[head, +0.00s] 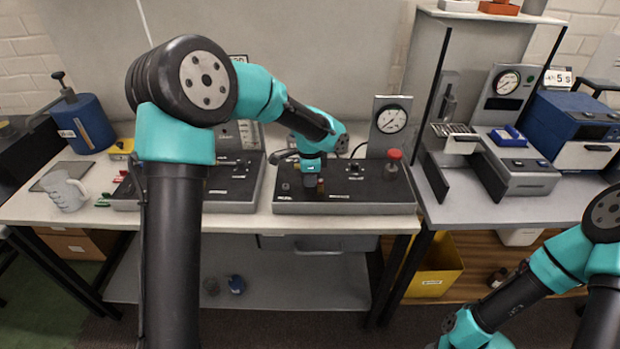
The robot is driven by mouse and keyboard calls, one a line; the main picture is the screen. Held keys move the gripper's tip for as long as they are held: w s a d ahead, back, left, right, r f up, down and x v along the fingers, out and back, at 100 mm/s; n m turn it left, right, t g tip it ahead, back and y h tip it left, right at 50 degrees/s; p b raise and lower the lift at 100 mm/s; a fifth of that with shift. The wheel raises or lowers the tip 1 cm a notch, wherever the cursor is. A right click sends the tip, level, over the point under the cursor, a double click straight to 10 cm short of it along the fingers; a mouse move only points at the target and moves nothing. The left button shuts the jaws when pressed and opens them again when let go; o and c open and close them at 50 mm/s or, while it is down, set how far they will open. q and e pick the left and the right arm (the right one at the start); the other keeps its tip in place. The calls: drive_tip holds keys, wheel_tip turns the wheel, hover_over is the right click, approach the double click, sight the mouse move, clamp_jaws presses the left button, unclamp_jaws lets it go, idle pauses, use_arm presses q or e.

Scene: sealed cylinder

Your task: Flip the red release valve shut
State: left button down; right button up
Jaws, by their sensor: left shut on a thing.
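My left gripper (310,183) reaches down onto the left part of a black-topped control panel (345,200) in the middle of the bench. It is shut on a small reddish part (321,185) that barely shows beside the fingers. This may be the red release valve, but most of it is hidden by the gripper and its lever angle cannot be told. A red-topped knob (394,156) stands upright at the panel's back right, apart from the gripper. My right arm is at the lower right; its gripper fingers are out of view.
A round dial gauge (392,119) stands behind the panel. A second panel (232,189) is at left, partly behind my left arm. Grey instruments and a blue box (575,115) fill the right bench.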

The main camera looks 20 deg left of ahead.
use_arm(q)
drive_tip(key=shift+w+m, duration=0.1)
drive_tip(key=shift+m, duration=0.2)
drive_tip(key=c, duration=1.1)
unclamp_jaws()
drive_tip(key=shift+r, duration=0.1)
wheel_tip(320, 180, up, 17)
